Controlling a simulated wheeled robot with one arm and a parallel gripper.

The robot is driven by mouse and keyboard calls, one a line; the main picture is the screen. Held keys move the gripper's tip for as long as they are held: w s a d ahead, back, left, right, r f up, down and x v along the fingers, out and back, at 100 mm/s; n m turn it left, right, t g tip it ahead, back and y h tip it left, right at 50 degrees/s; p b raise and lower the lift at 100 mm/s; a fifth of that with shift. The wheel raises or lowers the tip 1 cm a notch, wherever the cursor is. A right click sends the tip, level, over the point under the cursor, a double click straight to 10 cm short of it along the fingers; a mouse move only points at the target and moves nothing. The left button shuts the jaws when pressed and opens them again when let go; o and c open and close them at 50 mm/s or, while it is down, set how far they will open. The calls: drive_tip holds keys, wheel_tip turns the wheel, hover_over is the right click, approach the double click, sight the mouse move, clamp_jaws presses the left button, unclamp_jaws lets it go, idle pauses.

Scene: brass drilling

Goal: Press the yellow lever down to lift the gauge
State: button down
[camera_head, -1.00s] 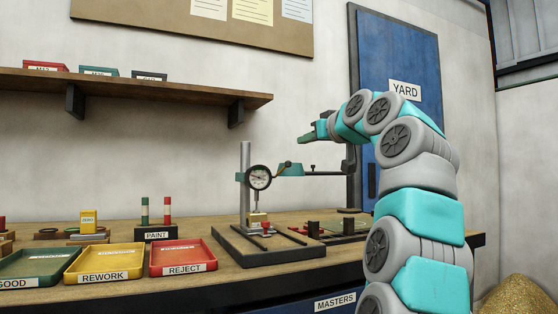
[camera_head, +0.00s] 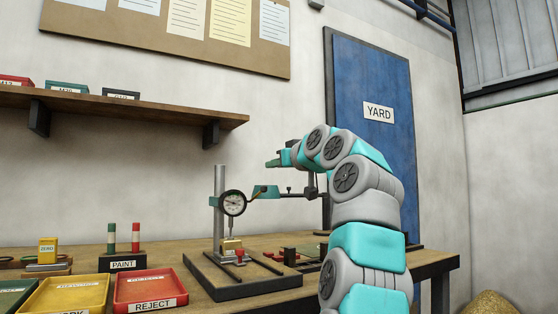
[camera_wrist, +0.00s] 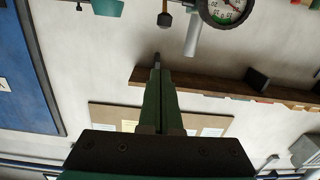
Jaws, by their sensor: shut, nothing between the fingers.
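The dial gauge (camera_head: 233,203) hangs on an upright grey post (camera_head: 219,200) on a dark stand, its stem above a small yellow block (camera_head: 231,244). A short lever with a dark knob (camera_head: 262,188) stands out right of the dial; its yellow colour is hard to make out. In the wrist view the gauge (camera_wrist: 224,9) is cut by the top edge, with the knob (camera_wrist: 164,19) left of it. My gripper (camera_head: 272,162) is shut and empty, above and slightly right of the knob, apart from it. The shut fingertips (camera_wrist: 156,58) point toward the knob in the wrist view.
A shelf (camera_head: 130,112) runs along the wall behind, left of my gripper.

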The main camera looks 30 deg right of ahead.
drive_tip(key=w+p, duration=0.3)
drive_tip(key=w, duration=0.3)
drive_tip(key=shift+w+a, duration=0.15)
drive_tip(key=shift+s+f+b, duration=0.25)
drive_tip(key=shift+f+b, duration=0.5)
drive_tip(key=shift+b, duration=0.25)
drive_tip(key=shift+s+f+b, duration=0.3)
drive_tip(key=shift+f+b, duration=0.3)
drive_tip(key=shift+s+f+b, duration=0.3)
drive_tip(key=shift+f+b, duration=0.25)
drive_tip(key=shift+f, duration=0.05)
drive_tip(key=shift+f, duration=0.15)
drive_tip(key=shift+s+f+b, duration=0.15)
drive_tip(key=shift+b, duration=0.7)
